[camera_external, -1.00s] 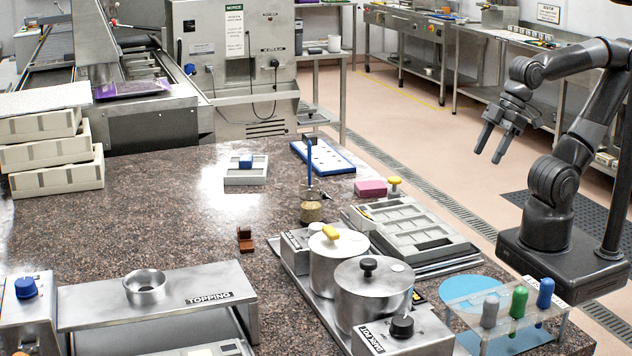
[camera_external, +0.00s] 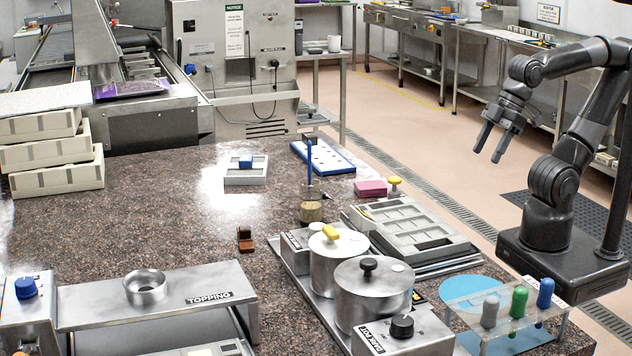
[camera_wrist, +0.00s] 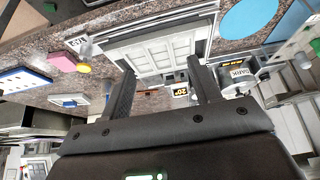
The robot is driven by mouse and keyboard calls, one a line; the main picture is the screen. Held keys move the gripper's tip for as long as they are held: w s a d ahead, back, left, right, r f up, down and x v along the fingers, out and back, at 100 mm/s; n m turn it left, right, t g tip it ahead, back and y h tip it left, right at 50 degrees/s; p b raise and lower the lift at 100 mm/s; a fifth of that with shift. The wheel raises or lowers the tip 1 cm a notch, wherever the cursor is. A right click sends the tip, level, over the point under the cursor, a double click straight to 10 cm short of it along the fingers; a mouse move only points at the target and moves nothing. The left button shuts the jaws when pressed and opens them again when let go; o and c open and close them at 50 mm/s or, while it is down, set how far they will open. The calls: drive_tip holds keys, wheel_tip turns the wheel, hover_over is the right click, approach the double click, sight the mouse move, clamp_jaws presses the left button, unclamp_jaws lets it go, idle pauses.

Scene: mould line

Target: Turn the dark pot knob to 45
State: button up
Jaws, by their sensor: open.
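The dark pot knob (camera_external: 402,327) is a black round knob on top of a steel control box (camera_external: 420,342) labelled DARK POT, at the front of the pot unit. A steel pot (camera_external: 372,300) with a black lid knob stands behind it. My gripper (camera_external: 488,154) is open and empty, high at the right, well away from the knob. In the wrist view my gripper's two fingers (camera_wrist: 162,70) stand apart with nothing between them. That view shows a DARK label and a lit display (camera_wrist: 238,73) at the right; the knob's setting is too small to read.
A second pot (camera_external: 335,268) with a yellow lid knob stands behind the dark one. A clear rack (camera_external: 470,312) with coloured handles stands right of the control box. A grey mould tray (camera_external: 415,232) lies behind the pots. The counter's left middle is mostly clear.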

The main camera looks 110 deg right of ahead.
drive_tip(key=w+a+r+n, duration=0.4)
drive_tip(key=w+a+r, duration=0.2)
drive_tip(key=w, duration=0.5)
drive_tip(key=n+g+y, duration=0.5)
drive_tip(key=n, duration=0.8)
hover_over(402, 319)
drive_tip(key=d, duration=0.4)
wheel_tip(402, 319, down, 8)
drive_tip(key=r, duration=0.1)
drive_tip(key=x, duration=0.7)
drive_tip(key=d+x, duration=0.1)
drive_tip(key=x, duration=0.2)
drive_tip(key=shift+s+a+f, duration=0.2)
drive_tip(key=shift+s+f, duration=0.05)
drive_tip(key=shift+f, duration=0.3)
drive_tip(key=shift+c, duration=0.5)
drive_tip(key=c, duration=0.9)
